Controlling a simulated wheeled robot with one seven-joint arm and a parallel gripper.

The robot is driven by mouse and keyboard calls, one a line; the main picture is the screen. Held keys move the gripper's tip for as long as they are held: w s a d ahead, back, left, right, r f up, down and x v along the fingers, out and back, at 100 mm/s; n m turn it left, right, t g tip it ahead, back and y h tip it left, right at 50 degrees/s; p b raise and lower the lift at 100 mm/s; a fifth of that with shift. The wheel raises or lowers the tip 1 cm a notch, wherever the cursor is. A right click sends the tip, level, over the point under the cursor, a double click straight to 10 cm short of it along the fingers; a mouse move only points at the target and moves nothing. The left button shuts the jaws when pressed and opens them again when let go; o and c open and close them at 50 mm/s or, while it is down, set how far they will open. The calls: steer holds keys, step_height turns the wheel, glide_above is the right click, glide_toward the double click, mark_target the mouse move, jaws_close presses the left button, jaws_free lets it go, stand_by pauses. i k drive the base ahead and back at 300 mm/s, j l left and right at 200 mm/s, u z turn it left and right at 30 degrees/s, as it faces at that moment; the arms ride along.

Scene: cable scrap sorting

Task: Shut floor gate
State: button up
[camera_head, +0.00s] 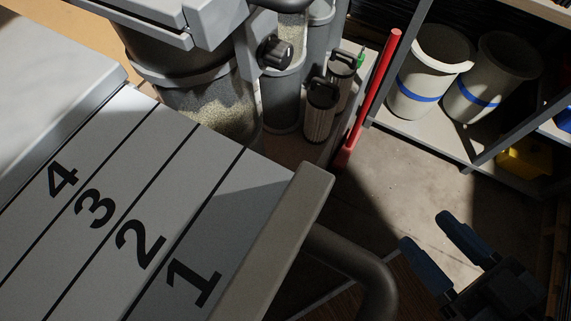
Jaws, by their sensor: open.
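My gripper (424,229) is at the lower right of the head view, with two blue fingers on a dark body. Its fingers are apart with nothing between them, above the concrete floor. No part is plainly recognisable as the floor gate. A long red bar (370,95) slants at the upper middle, beside the low base under the grey cylinders. I cannot tell whether this bar belongs to the gate. It is well away from my gripper, up and to the left.
A grey machine top with lanes numbered 1 to 4 (150,215) fills the left. A thick dark curved tube (365,265) lies between it and my gripper. White buckets with blue bands (425,75) stand on a shelf at upper right. Bare floor (410,170) lies between.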

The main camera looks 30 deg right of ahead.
mark_target(145, 212)
steer(key=u, duration=0.8)
